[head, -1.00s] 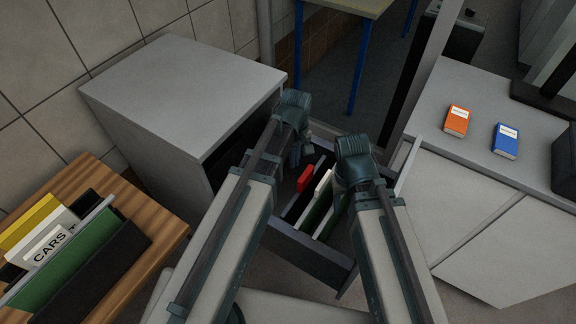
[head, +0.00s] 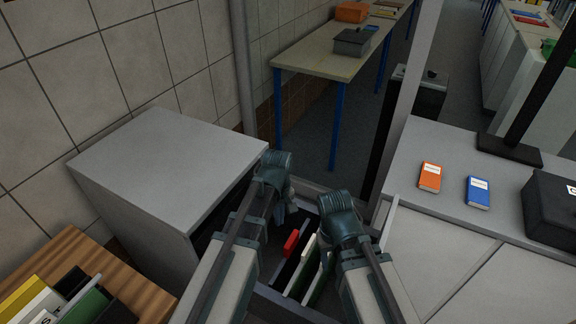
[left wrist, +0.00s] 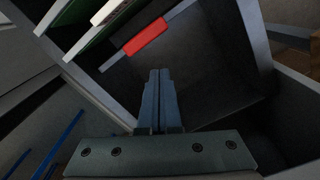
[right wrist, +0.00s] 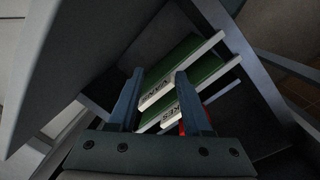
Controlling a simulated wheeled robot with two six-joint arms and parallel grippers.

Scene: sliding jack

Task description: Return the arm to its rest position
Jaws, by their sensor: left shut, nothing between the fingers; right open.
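My left gripper (head: 288,208) is over the open cabinet drawer (head: 262,290), its fingers pressed together and empty. In the left wrist view the shut fingers (left wrist: 158,75) point into the dark drawer, below a red-tabbed folder (left wrist: 146,38). My right gripper (head: 328,238) is over the drawer's right part; its fingertips are hard to see from the head. In the right wrist view its fingers (right wrist: 158,74) are spread, with green folders with white lettered edges (right wrist: 190,77) beyond and between them. I cannot tell whether they touch.
The grey cabinet (head: 165,165) stands left of the drawer. A wooden surface (head: 75,250) with folders is at lower left. A grey counter (head: 425,180) on the right bears an orange book (head: 430,177), a blue book (head: 478,192) and a dark box (head: 552,210).

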